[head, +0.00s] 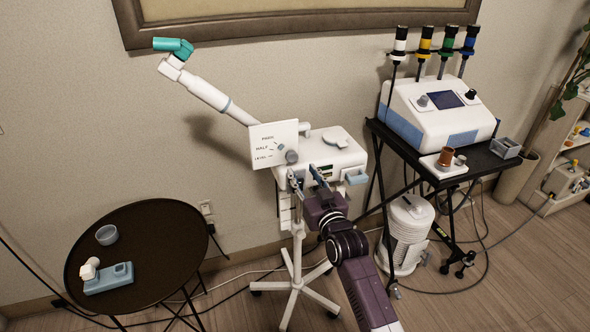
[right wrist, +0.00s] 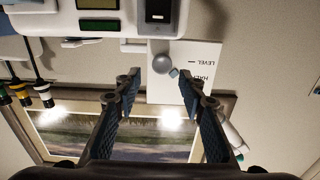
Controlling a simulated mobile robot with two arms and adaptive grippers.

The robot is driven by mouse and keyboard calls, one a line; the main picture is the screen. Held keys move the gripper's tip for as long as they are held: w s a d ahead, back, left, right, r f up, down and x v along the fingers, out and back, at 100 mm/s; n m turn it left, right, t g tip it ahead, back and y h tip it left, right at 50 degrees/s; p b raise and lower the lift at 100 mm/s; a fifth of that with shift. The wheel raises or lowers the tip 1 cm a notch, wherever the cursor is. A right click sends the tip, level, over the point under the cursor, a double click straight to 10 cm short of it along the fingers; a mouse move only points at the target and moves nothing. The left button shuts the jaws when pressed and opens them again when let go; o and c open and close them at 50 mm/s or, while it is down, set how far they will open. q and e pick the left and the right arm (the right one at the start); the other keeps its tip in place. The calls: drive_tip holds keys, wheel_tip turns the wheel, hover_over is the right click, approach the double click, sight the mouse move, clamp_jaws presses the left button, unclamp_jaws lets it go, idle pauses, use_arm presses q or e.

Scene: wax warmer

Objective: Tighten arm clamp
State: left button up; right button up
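The white device on a wheeled stand (head: 335,152) carries a jointed white arm (head: 207,92) that slants up left to a teal end (head: 174,46). A grey round knob (head: 291,157), seemingly the arm clamp, sits at the lower right of a white card (head: 268,136) marked PARK, HALF and LEVEL. The knob (right wrist: 162,63) also shows in the right wrist view with a small blue-grey piece beside it. My right gripper (head: 306,180) is open and empty, just below the knob in the head view. Its fingertips (right wrist: 162,78) are spread either side of the knob's line, apparently not touching it. My left gripper is out of view.
A dark round table (head: 150,225) at left holds a grey cup and a blue-based item. Cables lie on the floor. A framed picture hangs behind.

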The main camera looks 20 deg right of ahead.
sight(293, 158)
drive_tip(key=w, duration=0.1)
drive_tip(key=w+b, duration=0.2)
drive_tip(key=shift+w+a+f, duration=0.1)
drive_tip(key=shift+w+a, duration=0.1)
drive_tip(key=shift+a, duration=0.05)
drive_tip(key=w+b, duration=0.2)
drive_tip(key=b, duration=0.1)
drive_tip(key=shift+w, duration=0.35)
drive_tip(key=shift+p, duration=0.3)
drive_tip(key=shift+w, duration=0.15)
